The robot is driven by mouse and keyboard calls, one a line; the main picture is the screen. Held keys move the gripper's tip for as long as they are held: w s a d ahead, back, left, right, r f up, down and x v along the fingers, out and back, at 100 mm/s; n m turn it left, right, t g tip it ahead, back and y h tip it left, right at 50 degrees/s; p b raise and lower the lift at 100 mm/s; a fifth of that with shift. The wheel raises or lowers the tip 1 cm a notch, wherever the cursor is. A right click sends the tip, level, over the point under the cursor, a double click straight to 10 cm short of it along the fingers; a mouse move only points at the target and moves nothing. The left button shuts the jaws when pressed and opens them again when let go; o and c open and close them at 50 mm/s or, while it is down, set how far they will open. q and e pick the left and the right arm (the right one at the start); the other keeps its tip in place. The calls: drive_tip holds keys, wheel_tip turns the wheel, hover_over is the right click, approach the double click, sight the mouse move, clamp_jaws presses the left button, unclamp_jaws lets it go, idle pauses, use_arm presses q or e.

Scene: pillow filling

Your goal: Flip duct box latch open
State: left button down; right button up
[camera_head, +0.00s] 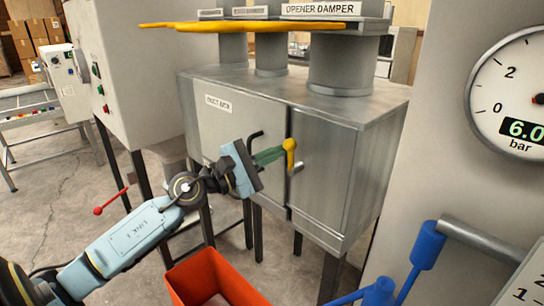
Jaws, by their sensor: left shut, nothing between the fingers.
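The duct box (325,185) is a grey metal cabinet on dark legs, with a small label (218,104) on its left front door. A yellow latch handle (290,147) sits at the seam between its front panels. A silver hooked piece (297,168) shows just below it. My left gripper (279,154) reaches in from the left, its green fingers shut and empty, with the tips at the yellow latch handle. I cannot tell whether they touch it. My right gripper is not in view.
An orange bin (213,281) stands below my left arm. A yellow lever (250,26) spans the dampers above the box. Blue handles (427,245) and a round pressure gauge (522,95) are at the right. A grey cabinet (125,65) stands behind left.

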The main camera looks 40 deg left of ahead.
use_arm(q)
drive_tip(key=shift+d+r+m, duration=0.1)
drive_tip(key=shift+d+m, duration=0.05)
drive_tip(key=shift+m, duration=0.35)
drive_tip(key=shift+s, duration=0.1)
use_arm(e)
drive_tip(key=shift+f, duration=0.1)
use_arm(q)
drive_tip(key=b+v, duration=0.4)
drive_tip(key=v, duration=0.8)
drive_tip(key=shift+r+b, duration=0.2)
drive_tip(key=shift+b, duration=0.2)
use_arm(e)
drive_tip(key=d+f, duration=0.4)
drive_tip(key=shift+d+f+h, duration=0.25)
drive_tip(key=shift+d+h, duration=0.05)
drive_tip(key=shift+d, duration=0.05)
